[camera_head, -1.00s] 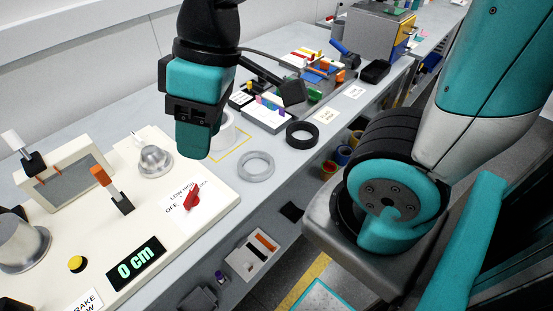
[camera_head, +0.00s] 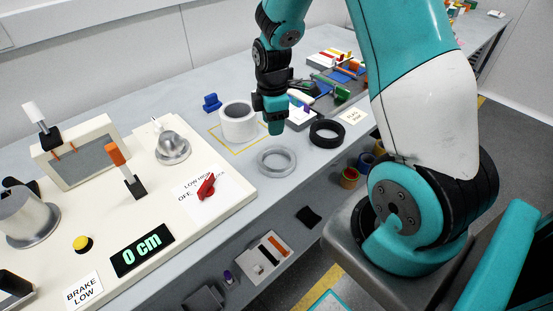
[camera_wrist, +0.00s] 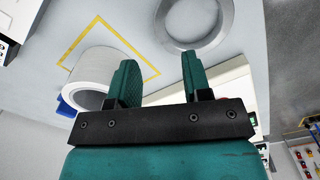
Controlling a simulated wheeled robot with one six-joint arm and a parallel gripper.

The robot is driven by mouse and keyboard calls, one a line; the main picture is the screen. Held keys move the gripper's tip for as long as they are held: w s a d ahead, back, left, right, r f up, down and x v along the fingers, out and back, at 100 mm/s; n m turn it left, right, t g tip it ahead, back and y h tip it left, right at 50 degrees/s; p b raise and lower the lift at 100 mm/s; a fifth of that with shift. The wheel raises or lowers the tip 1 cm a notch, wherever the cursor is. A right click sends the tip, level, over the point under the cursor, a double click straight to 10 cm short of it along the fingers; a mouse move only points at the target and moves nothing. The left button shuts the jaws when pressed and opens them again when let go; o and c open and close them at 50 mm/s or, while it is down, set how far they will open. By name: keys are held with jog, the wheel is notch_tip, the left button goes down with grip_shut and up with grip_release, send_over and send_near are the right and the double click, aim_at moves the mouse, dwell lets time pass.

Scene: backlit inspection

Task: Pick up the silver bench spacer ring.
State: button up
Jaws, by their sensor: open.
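The silver spacer ring (camera_head: 277,161) lies flat on the grey bench in the head view, right of the cream control panel. In the wrist view the ring (camera_wrist: 195,22) shows at the top, beyond my fingertips and slightly cut by the frame edge. My gripper (camera_head: 275,128) hangs fingers-down above the bench, behind the ring in the head view and apart from it. In the wrist view my gripper (camera_wrist: 160,75) has its two teal fingers spread with nothing between them.
A white roll (camera_head: 238,123) stands inside a yellow taped square, left of my gripper. A black ring (camera_head: 327,133) lies to the right. The cream panel (camera_head: 215,212) has a red lever (camera_head: 206,187) near the silver ring. The bench's front edge is close to the ring.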

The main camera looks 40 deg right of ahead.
aim_at(271, 147)
jog(key=f+p, duration=0.1)
jog(key=f, duration=0.7)
jog(key=shift+w+a+f+p, duration=0.15)
jog(key=shift+a+f+p, duration=0.05)
jog(key=shift+p, duration=0.15)
grip_shut()
